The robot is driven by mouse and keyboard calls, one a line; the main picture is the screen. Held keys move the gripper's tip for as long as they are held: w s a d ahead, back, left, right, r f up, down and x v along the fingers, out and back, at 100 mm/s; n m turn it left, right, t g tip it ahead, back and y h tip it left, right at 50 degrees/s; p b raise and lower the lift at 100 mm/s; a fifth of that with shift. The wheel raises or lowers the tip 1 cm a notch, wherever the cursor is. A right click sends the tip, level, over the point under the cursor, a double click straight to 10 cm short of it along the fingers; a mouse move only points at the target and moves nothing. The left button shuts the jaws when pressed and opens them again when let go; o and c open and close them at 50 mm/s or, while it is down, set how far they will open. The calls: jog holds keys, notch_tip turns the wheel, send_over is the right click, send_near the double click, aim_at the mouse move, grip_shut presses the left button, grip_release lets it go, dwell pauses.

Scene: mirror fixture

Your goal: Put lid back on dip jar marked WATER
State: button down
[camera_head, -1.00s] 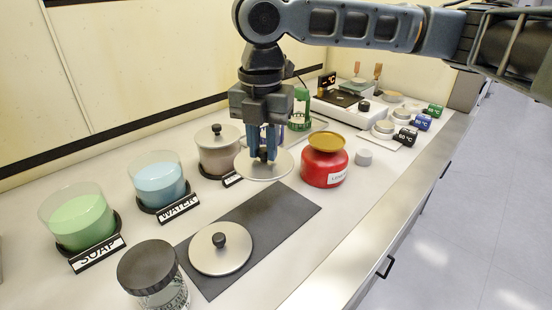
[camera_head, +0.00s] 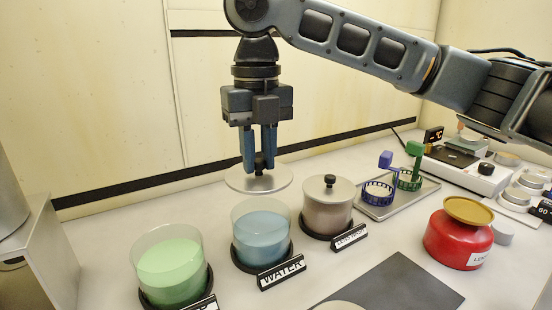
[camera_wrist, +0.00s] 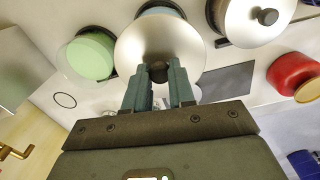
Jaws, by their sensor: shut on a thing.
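My gripper (camera_head: 259,164) is shut on the black knob of a round metal lid (camera_head: 240,182). It holds the lid level in the air, above and slightly behind the WATER jar in the head view. The WATER jar (camera_head: 262,238) is an open glass jar of blue liquid on a dark base, with a black WATER label (camera_head: 281,272) in front. In the wrist view the held lid (camera_wrist: 140,45) covers most of the WATER jar, and only a strip of blue (camera_wrist: 160,10) shows past its edge.
An open green jar (camera_head: 170,268) stands left of WATER. A lidded jar (camera_head: 328,208) stands close on its right. Further right are a tray (camera_head: 408,200) with blue and green holders and a red bottle (camera_head: 458,238). A dark mat (camera_head: 400,285) lies in front.

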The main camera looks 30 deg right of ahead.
aim_at(260, 174)
jog(key=shift+f+b, duration=2.2)
jog(key=shift+b, duration=0.15)
jog(key=shift+f, duration=0.9)
jog(key=shift+p, duration=0.85)
jog(key=shift+f+p, duration=0.15)
jog(key=shift+p, duration=0.5)
dwell(0.5)
jog(key=c, duration=0.9)
grip_release()
jog(key=shift+o, duration=0.6)
